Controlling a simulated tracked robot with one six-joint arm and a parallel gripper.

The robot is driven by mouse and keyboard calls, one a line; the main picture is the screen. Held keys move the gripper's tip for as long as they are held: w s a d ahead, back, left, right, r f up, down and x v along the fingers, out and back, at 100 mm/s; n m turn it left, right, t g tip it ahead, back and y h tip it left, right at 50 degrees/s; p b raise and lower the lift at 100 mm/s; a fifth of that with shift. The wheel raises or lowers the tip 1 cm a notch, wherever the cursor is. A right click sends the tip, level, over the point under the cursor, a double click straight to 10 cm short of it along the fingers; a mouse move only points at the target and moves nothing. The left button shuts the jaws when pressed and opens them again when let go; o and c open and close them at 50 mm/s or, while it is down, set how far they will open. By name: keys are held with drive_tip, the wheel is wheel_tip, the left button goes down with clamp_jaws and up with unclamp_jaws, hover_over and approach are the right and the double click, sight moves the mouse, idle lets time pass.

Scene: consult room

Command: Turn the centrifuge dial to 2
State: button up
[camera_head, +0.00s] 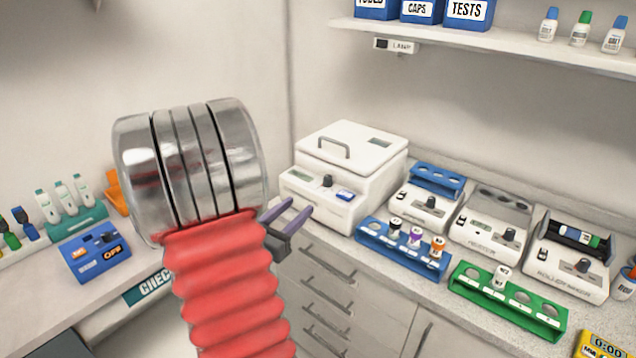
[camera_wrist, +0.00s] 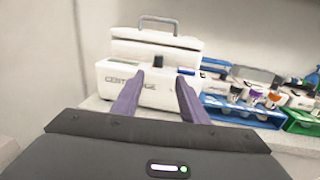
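The centrifuge (camera_head: 365,153) is a white box with a handled lid, on the counter at the back corner. Its front panel has a small display, a dark dial (camera_head: 328,181) and a blue button (camera_head: 345,195). The dial's setting is too small to read. My gripper (camera_head: 301,205) has two purple fingers, apart and empty, in front of and below the panel. The fingers (camera_wrist: 159,79) partly hide the front label in the wrist view.
Right of the centrifuge are a blue rack (camera_head: 375,236) with capped tubes, several small machines and a green rack (camera_head: 468,282). A shelf (camera_head: 440,38) hangs above. Space before the centrifuge is clear.

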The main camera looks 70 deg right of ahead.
sight(328, 181)
drive_tip(key=shift+d, duration=0.15)
drive_tip(key=x, duration=1.3)
drive_tip(key=shift+s+d, duration=0.1)
drive_tip(key=shift+d, duration=0.25)
drive_tip(key=shift+c, duration=0.2)
drive_tip(key=shift+f, duration=0.1)
clamp_jaws()
drive_tip(key=shift+s+n+t, duration=0.2)
drive_tip(key=shift+n+t, duration=0.2)
drive_tip(key=shift+t, duration=0.1)
drive_tip(key=shift+s+n+t+h, duration=0.25)
drive_tip(key=shift+n+t, duration=0.45)
drive_tip(key=shift+t, duration=0.4)
drive_tip(key=shift+n+t, duration=0.3)
drive_tip(key=shift+t, duration=0.4)
